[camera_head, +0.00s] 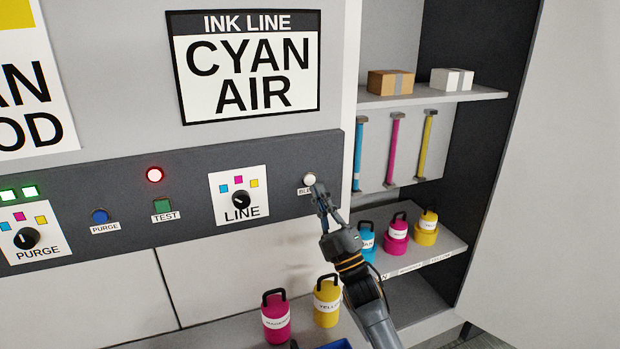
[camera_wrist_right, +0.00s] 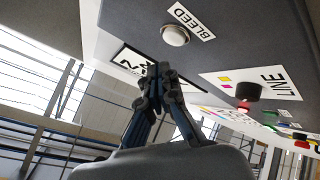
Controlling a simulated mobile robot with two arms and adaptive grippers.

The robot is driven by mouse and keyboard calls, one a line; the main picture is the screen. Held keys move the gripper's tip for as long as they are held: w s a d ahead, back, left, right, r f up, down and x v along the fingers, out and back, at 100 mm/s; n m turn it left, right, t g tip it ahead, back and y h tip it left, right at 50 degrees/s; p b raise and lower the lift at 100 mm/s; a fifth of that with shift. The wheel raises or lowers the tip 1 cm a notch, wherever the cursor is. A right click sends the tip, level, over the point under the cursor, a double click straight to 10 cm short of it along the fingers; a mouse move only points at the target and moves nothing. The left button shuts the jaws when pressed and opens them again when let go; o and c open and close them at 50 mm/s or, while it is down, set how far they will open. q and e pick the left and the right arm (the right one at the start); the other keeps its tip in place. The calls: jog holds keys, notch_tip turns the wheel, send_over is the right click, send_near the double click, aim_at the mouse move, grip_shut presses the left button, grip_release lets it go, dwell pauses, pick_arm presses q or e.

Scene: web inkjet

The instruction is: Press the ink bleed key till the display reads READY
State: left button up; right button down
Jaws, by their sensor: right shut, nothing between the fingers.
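The bleed key (camera_head: 309,179) is a round white button at the right end of the dark control panel. In the right wrist view the key (camera_wrist_right: 175,35) sits beside its BLEED label (camera_wrist_right: 191,20). The display (camera_head: 247,65) above the panel reads INK LINE, CYAN AIR. My right gripper (camera_head: 319,191) is shut and empty, its fingertips just below the key and partly over its label. In the wrist view the fingertips (camera_wrist_right: 163,72) appear apart from the key; contact is not seen. My left gripper is not in view.
The LINE knob (camera_head: 241,199), green TEST button (camera_head: 162,206), blue PURGE button (camera_head: 100,216) and a lit red lamp (camera_head: 154,175) share the panel. Magenta (camera_head: 276,318) and yellow (camera_head: 327,303) bottles stand below. A shelf (camera_head: 430,97) with boxes is at right.

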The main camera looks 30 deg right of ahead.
jog(key=s+p, duration=0.1)
jog(key=s, duration=0.2)
jog(key=shift+s+a, duration=0.15)
dwell(0.7)
